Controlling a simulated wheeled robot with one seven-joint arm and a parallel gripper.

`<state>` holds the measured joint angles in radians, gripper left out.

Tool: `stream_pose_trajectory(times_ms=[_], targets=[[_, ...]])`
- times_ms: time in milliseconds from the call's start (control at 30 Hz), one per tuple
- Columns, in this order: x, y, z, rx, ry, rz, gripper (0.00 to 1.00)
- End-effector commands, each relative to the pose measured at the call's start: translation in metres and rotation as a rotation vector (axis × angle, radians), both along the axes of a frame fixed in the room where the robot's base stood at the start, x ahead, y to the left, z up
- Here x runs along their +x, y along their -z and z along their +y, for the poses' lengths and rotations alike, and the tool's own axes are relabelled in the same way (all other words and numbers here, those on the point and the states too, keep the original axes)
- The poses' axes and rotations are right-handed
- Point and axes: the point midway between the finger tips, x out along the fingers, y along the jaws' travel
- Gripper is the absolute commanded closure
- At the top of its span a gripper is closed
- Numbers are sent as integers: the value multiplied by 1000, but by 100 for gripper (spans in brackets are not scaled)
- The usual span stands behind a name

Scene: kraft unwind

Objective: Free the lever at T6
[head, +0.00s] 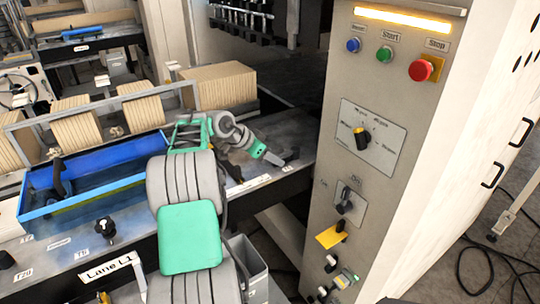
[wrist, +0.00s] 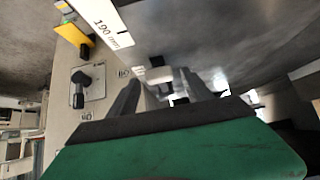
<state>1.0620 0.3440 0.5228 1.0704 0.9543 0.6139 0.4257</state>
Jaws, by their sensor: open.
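My gripper (head: 276,160) is low over the dark bench, close to the grey control cabinet. It also shows in the wrist view (wrist: 163,84), its two dark fingers apart. A small pale block with a dark part below (wrist: 163,76) shows between or beyond the fingers; I cannot tell whether it is the lever. In the head view a dark fitting (head: 291,156) lies at the fingertips, partly merged with them. No T6 label is readable, so I cannot say which fitting is the lever at T6. No hold on anything is visible.
The control cabinet (head: 322,150) stands right of the gripper, with knobs, buttons and a yellow tag (head: 330,237). A blue tray (head: 110,178) and kraft stacks (head: 218,84) are left and behind. A black knob (head: 106,228) stands on the bench's front strip. A strip marked 190 mm (wrist: 104,22) is near.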

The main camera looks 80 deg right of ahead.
Motion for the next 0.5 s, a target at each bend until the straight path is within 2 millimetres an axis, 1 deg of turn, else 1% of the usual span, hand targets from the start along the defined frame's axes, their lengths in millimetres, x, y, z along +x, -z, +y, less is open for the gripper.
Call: stream_pose_trajectory(times_ms=[200, 500], targets=[[0, 1, 0, 0, -1, -1, 43], [0, 0, 0, 0, -1, -1, 67]])
